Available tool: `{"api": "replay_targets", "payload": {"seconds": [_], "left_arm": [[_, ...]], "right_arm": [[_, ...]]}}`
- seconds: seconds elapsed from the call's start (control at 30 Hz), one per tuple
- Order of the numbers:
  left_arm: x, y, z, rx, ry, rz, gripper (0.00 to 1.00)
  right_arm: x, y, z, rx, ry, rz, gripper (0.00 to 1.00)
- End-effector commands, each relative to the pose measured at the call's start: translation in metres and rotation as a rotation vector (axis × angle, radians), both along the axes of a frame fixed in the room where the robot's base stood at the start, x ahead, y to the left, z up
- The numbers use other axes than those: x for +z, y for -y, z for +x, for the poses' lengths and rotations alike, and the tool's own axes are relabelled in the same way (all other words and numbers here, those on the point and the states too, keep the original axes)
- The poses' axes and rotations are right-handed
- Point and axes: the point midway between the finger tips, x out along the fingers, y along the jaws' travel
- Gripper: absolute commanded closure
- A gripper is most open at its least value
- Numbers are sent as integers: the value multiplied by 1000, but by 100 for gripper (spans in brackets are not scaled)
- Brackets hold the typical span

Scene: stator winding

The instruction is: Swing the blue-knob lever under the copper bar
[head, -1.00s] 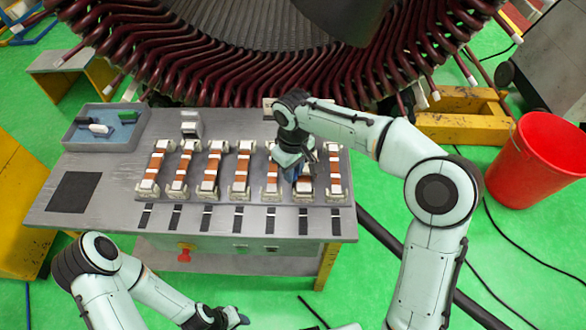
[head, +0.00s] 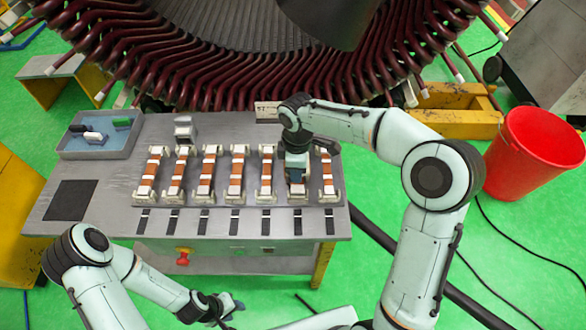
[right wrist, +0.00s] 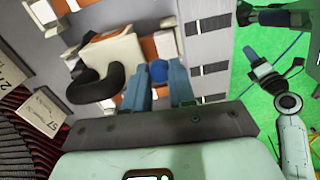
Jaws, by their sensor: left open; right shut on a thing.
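My right gripper (head: 297,187) is over the second station from the right on the bench. In the right wrist view its two blue-grey fingers (right wrist: 158,82) are shut on the blue knob (right wrist: 157,71) of the lever. The lever's arm is mostly hidden by the fingers and the white block. An orange-brown copper bar (right wrist: 108,37) lies beside the knob, next to the white block (right wrist: 112,60) and a black hook-shaped part (right wrist: 95,86). In the head view, my gripper hides most of this station. My left gripper (head: 226,306) is open and empty, low in front of the bench.
Several similar copper bars in white holders stand in a row on the grey bench (head: 120,205). A grey-blue tray (head: 75,148) holds small parts at the back left. The large stator (head: 200,75) stands right behind the bench. A red bucket (head: 530,155) stands at right.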

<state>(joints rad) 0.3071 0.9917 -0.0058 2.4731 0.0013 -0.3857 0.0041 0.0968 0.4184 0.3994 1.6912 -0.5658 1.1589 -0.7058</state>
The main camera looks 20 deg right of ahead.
Motion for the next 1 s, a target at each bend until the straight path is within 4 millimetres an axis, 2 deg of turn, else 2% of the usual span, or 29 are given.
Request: {"api": "replay_targets", "payload": {"seconds": [0.2,0.5,1.0], "left_arm": [[1,0,1,0,1,0,57],[1,0,1,0,1,0,57],[1,0,1,0,1,0,57]], "right_arm": [[0,7,5,180,4,0,100],[0,12,9,357,3,0,100],[0,14,11,436,2,0,100]]}}
